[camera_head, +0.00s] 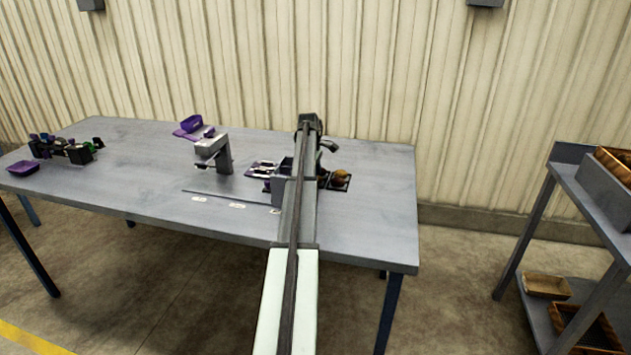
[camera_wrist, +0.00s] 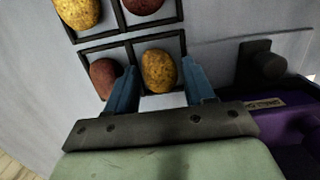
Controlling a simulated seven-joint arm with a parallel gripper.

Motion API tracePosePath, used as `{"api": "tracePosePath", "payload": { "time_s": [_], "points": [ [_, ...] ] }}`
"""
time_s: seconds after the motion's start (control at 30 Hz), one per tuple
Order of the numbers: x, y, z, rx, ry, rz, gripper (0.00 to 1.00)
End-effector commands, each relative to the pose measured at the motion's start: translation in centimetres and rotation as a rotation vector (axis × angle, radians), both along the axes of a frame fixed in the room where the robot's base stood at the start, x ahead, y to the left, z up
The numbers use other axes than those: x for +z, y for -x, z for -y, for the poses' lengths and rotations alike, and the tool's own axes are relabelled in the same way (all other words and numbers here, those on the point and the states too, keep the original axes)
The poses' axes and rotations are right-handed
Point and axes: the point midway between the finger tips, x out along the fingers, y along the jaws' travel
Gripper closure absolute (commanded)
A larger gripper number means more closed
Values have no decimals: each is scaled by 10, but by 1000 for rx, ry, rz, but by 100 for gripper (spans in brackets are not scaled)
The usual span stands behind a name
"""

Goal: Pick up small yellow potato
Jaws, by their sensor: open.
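In the wrist view a yellow potato (camera_wrist: 158,70) lies in a black-framed compartment of a grid tray (camera_wrist: 128,50). My gripper (camera_wrist: 159,66) is open, with one blue finger at each side of this potato in the picture. I cannot tell whether the fingertips are down at its height, and no grip on it shows. A second speckled yellow potato (camera_wrist: 77,11) lies in the compartment at upper left and looks similar in size. In the head view my arm hides the gripper and part of the tray; a yellowish potato (camera_head: 340,177) shows right of the arm.
A red potato (camera_wrist: 102,77) lies in the compartment left of the yellow one, partly behind the left finger. Another red potato (camera_wrist: 142,4) is above. A purple container (camera_wrist: 290,125) stands at right. The table (camera_head: 385,215) is clear at its right end.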

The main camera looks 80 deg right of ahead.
Motion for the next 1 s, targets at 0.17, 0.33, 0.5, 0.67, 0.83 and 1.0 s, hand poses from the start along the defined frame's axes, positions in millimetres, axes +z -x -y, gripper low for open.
{"api": "tracePosePath", "payload": {
  "time_s": [0.17,0.33,0.5,0.67,0.83,1.0],
  "points": [
    [0,0,0,0,0,0,54],
    [0,0,0,0,0,0,71],
    [0,0,0,0,0,0,87],
    [0,0,0,0,0,0,89],
    [5,0,0,0,0,0,89],
    [27,0,1,0,2,0,89]
  ]
}}
